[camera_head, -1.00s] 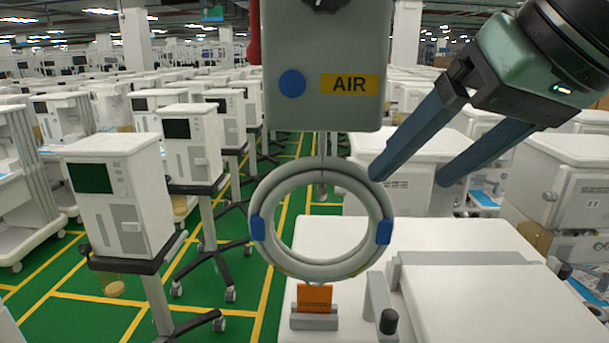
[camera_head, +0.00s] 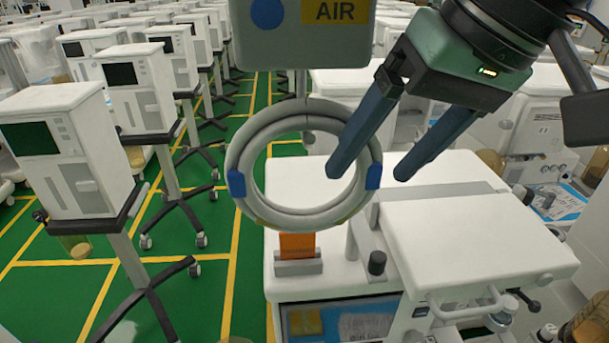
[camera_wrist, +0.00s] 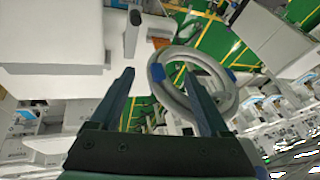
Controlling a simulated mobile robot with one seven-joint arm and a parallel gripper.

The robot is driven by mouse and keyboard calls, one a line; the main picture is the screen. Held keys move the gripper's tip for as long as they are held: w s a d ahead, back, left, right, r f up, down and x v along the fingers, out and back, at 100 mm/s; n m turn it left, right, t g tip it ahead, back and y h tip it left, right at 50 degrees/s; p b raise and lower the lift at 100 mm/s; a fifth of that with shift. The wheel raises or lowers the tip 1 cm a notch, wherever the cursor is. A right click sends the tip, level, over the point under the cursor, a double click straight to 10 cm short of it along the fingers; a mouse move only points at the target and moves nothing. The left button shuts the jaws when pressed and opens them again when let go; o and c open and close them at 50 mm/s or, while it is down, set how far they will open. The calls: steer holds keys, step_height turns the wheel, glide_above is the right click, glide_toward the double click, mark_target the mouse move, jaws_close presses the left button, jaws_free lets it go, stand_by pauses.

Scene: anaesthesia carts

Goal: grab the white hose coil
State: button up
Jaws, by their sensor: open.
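The white hose coil (camera_head: 252,135) hangs upright below the grey AIR box in the head view, with blue bands on its left and right sides. My gripper (camera_head: 368,174) is open, its two blue fingers pointing down and left. In the head view the left finger overlaps the coil's right side and the other finger is to the right of it. In the wrist view the coil (camera_wrist: 158,72) shows beyond the fingertips of my gripper (camera_wrist: 158,72), with the right finger crossing in front of its ring. Nothing is seen held, and I cannot tell whether a finger touches the coil.
The grey AIR box (camera_head: 300,40) is above the coil. A white cart top (camera_head: 460,240) lies below, with an orange card (camera_head: 297,246) in a holder and a dark-knobbed post (camera_head: 377,262). Carts on stands (camera_head: 65,150) are at left, over green floor.

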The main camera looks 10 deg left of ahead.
steer(key=b+x, duration=0.2)
steer(key=x, duration=0.1)
steer(key=shift+f+b, duration=0.3)
steer(key=shift+f, duration=0.1)
steer(key=shift+w+a+f, duration=0.15)
steer(key=shift+w+a, duration=0.1)
steer(key=shift+a, duration=0.05)
steer(key=shift+s, duration=0.1)
steer(key=shift+c, duration=0.6)
jaws_close()
